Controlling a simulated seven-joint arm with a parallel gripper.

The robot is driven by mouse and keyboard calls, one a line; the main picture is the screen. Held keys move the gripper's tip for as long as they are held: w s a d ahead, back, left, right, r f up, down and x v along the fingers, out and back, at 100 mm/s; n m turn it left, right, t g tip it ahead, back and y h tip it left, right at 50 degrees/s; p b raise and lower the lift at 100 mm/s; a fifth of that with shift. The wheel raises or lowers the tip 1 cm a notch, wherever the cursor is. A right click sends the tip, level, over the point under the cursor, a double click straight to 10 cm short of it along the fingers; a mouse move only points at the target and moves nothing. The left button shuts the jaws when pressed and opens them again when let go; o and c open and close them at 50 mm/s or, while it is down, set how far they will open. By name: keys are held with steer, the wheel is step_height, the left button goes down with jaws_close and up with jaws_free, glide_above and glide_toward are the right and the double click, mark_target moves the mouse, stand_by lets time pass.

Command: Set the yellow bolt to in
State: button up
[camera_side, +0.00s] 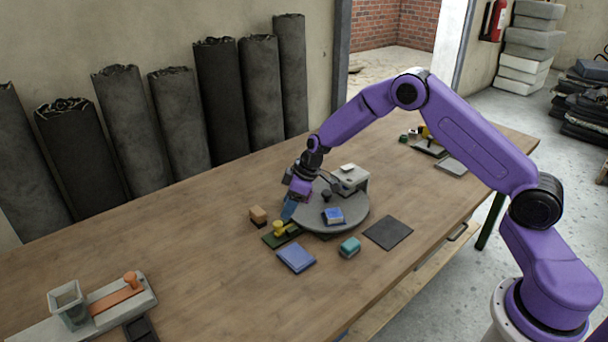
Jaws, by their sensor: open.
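A yellow knob (279,228), which looks like the yellow bolt, stands on a dark green plate (282,236) at the front-left edge of the round grey turntable. Its exact bolt position is too small to tell. My gripper (289,210) is just above and slightly right of the yellow knob, pointing down, with blue at its tip. It is open. I cannot tell whether it touches the knob. Another yellow part (424,132) shows at the far right end of the table, partly behind my arm.
The turntable (345,222) carries a blue block (333,216) and a grey box (350,178). A wooden block (258,216), blue pad (296,258), teal block (349,247) and dark mat (388,232) lie around it. An orange-handled slide (117,300) sits front left. The left-middle table is clear.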

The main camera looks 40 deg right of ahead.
steer(key=v, duration=1.1)
steer(key=shift+r, duration=0.1)
steer(key=s+a+r+n+g, duration=0.1)
steer(key=s+a+r, duration=0.25)
steer(key=s, duration=0.65)
steer(key=s+a+r+n+g, duration=0.1)
steer(key=s+a+r, duration=0.3)
steer(key=s, duration=0.5)
steer(key=s+d+h, duration=0.1)
steer(key=s+d, duration=0.2)
steer(key=s, duration=0.7)
steer(key=s+d+n+g+h, duration=0.1)
steer(key=s+d, duration=0.1)
steer(key=s, duration=0.9)
steer(key=shift+s+d+f+n+h, duration=0.2)
steer(key=shift+d+n+h, duration=0.1)
steer(key=shift+d+h, duration=0.1)
